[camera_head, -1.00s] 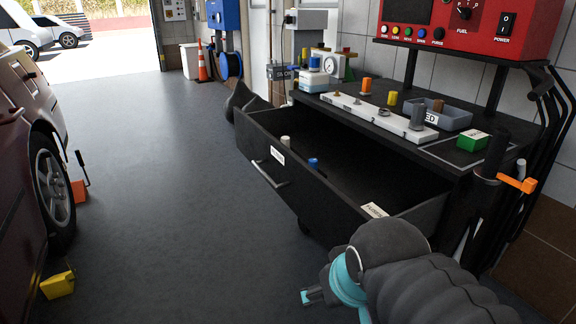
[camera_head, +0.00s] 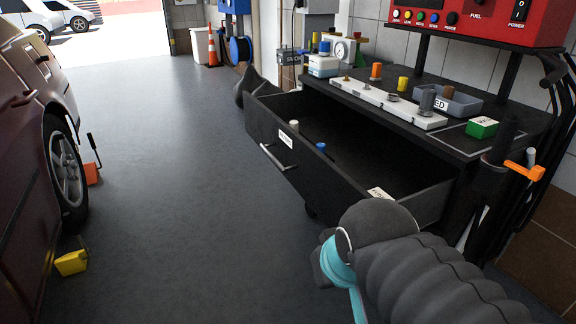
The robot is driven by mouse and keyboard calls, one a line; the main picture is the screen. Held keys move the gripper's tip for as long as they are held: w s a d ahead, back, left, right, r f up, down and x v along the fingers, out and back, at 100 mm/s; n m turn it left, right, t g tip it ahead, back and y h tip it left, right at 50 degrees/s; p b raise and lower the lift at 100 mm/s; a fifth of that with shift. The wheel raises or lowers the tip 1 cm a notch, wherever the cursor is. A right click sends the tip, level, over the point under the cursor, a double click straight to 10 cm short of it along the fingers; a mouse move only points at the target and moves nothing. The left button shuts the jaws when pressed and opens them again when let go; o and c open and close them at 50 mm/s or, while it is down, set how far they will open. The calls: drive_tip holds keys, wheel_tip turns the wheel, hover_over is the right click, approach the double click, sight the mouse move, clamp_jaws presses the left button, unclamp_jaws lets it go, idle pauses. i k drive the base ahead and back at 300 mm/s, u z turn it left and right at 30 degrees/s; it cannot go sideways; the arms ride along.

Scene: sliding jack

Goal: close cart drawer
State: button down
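The black cart (camera_head: 455,134) stands at the right, and its top drawer (camera_head: 322,184) is pulled well out toward the left. A metal handle (camera_head: 279,158) is on the drawer's front, below a white label. A white cylinder and a blue-capped item (camera_head: 320,147) are inside, with a white card near the drawer's near end. My arm, grey and ribbed with a teal band, enters from the lower right. Its end is in front of the near end of the drawer. The gripper's fingers are hidden behind the wrist, so their state does not show, nor whether they touch the drawer.
On the cart top are a white strip with plugs (camera_head: 389,103), a green box (camera_head: 482,127) and a grey tray. A dark red car (camera_head: 34,170) stands at the left with orange and yellow wheel chocks (camera_head: 71,262). The floor (camera_head: 180,180) between car and cart is clear.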

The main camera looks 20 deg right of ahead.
sight(367, 155)
drive_tip(key=k, duration=0.4)
drive_tip(key=z, duration=0.8)
drive_tip(key=i, duration=0.5)
drive_tip(key=u, duration=0.05)
